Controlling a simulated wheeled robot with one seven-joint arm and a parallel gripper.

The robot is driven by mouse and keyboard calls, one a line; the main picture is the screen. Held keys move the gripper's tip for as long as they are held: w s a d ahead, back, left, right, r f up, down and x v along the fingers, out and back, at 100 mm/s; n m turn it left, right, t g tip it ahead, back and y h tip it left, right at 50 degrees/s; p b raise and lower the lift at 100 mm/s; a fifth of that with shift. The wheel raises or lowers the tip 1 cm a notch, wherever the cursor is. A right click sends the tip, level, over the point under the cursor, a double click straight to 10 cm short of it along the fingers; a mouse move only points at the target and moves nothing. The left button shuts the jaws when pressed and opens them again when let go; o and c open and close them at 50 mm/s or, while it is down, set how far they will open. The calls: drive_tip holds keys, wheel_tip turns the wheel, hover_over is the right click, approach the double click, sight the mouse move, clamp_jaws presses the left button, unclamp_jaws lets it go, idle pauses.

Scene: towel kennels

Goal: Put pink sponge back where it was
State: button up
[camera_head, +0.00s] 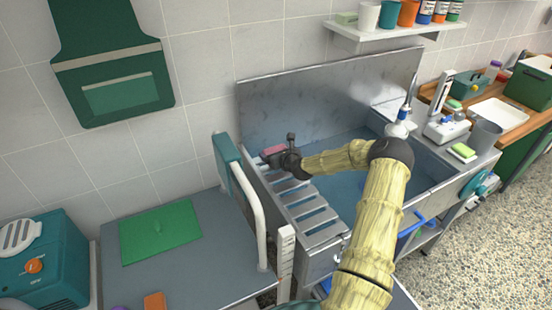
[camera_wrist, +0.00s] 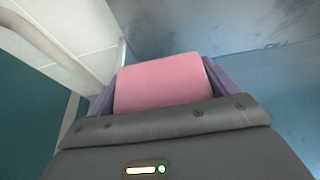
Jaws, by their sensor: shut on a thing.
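The pink sponge (camera_wrist: 162,82) is between the purple fingers of my gripper (camera_wrist: 165,92) in the wrist view. My gripper is shut on it. In the head view the pink sponge (camera_head: 273,150) shows at the tip of my gripper (camera_head: 272,154), near the left back corner of the steel sink (camera_head: 340,75). My gripper is over the far end of the slatted rack (camera_head: 312,215) at the sink's left side. Whether the sponge touches the rack or the back panel cannot be told.
A white rail with a teal panel (camera_head: 228,148) stands just left of the rack. A grey table with a green mat (camera_head: 160,232) is further left. A shelf (camera_head: 390,34) holds cups and bottles above.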

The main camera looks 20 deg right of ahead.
drive_tip(key=shift+f, duration=1.4)
drive_tip(key=shift+f, duration=0.1)
drive_tip(key=shift+f, duration=0.15)
drive_tip(key=o, duration=0.9)
drive_tip(key=shift+c, duration=0.2)
drive_tip(key=shift+r, duration=0.2)
drive_tip(key=shift+r, duration=0.15)
drive_tip(key=shift+s, duration=0.2)
drive_tip(key=b+v, duration=0.1)
drive_tip(key=v, duration=1)
drive_tip(key=shift+s+r, duration=0.15)
drive_tip(key=shift+s, duration=0.1)
